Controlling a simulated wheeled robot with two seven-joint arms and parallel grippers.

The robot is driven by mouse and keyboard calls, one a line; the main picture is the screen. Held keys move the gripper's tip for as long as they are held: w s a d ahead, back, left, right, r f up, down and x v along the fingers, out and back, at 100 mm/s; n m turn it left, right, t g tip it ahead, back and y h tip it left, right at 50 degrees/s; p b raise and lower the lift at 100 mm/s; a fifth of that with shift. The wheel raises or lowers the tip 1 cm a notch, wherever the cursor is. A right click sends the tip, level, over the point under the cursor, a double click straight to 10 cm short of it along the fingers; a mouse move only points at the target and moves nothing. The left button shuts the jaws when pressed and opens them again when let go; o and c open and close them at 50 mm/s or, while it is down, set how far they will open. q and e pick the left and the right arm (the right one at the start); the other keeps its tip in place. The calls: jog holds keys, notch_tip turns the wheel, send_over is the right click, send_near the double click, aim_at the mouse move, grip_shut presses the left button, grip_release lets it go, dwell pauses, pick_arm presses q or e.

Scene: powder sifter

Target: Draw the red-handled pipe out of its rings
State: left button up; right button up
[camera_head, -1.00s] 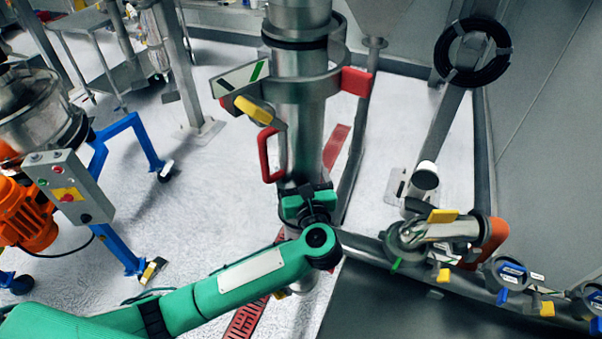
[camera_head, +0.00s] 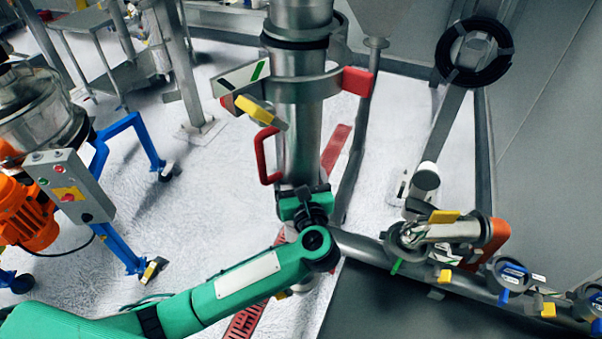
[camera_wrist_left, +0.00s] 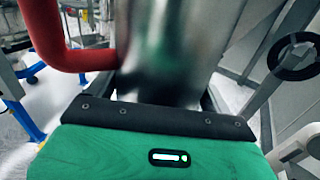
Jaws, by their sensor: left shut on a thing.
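The red-handled pipe (camera_head: 300,145) is a steel tube standing upright in the middle of the head view. Its red handle (camera_head: 264,155) sticks out on its left side. A steel ring (camera_head: 310,88) with red ends goes around the pipe. A dark band (camera_head: 295,41) circles the tube higher up. My left gripper (camera_head: 305,194) is at the pipe's lower part, below the handle, and is shut on it. In the left wrist view the pipe (camera_wrist_left: 175,45) fills the middle, with the red handle (camera_wrist_left: 60,40) at upper left. The fingertips are mostly hidden. My right gripper is not in view.
A steel pipe rail (camera_head: 460,285) with several tagged valves runs along the lower right. An orange motor (camera_head: 28,218) on a blue wheeled frame (camera_head: 118,245) stands at left. White floor is clear left of the pipe.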

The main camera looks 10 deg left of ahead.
pick_arm(q)
jog(key=s+a, duration=0.4)
jog(key=shift+s+r, duration=0.2)
jog(key=shift+s, duration=0.15)
dwell(4.4)
